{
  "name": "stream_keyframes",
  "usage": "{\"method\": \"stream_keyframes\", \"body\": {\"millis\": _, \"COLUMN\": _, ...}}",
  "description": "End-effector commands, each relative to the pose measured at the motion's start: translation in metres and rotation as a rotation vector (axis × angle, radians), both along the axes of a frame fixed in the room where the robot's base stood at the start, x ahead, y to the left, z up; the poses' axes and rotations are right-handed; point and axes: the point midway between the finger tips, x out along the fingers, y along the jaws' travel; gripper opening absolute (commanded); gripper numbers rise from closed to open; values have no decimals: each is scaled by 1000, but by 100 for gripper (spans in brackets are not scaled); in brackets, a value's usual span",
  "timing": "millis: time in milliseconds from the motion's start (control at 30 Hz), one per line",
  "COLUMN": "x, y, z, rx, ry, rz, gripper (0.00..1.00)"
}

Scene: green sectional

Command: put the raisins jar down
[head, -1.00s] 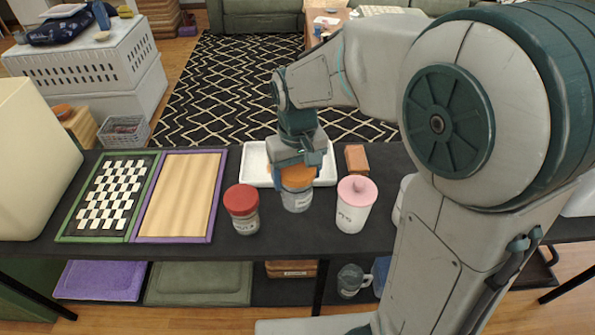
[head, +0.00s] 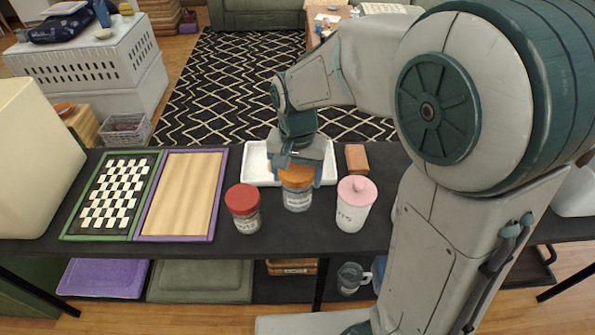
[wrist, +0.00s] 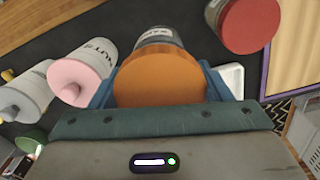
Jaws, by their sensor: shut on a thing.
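The raisins jar, clear with an orange lid (head: 297,177), is upright at the black table, between a red-lidded jar and a pink-lidded canister. Its label is too small to read. My gripper (head: 297,172) points down from above, its blue fingers on both sides of the lid, shut on it. In the wrist view the orange lid (wrist: 160,77) fills the space between the fingers, with part of the jar's body beyond. I cannot tell whether its base touches the table, as the head view looks down steeply.
The red-lidded jar (head: 243,207) stands close on the left, the pink-lidded canister (head: 355,204) close on the right. A white tray (head: 256,163) lies behind, with a brown block (head: 356,158) beside it. A checkerboard (head: 110,196) and wooden board (head: 181,196) occupy the left.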

Motion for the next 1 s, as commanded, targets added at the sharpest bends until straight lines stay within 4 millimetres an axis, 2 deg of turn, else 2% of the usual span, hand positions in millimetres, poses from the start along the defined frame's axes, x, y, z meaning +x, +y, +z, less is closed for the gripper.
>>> {"method": "stream_keyframes", "body": {"millis": 200, "x": 0, "y": 0, "z": 1, "rx": 0, "ry": 0, "rz": -144, "gripper": 34}}
{"method": "stream_keyframes", "body": {"millis": 700, "x": -1, "y": 0, "z": 4, "rx": 0, "ry": 2, "rz": -152, "gripper": 34}}
{"method": "stream_keyframes", "body": {"millis": 767, "x": -1, "y": 0, "z": -2, "rx": -2, "ry": 5, "rz": -152, "gripper": 34}}
{"method": "stream_keyframes", "body": {"millis": 1000, "x": -1, "y": 0, "z": -48, "rx": -1, "ry": 6, "rz": -151, "gripper": 34}}
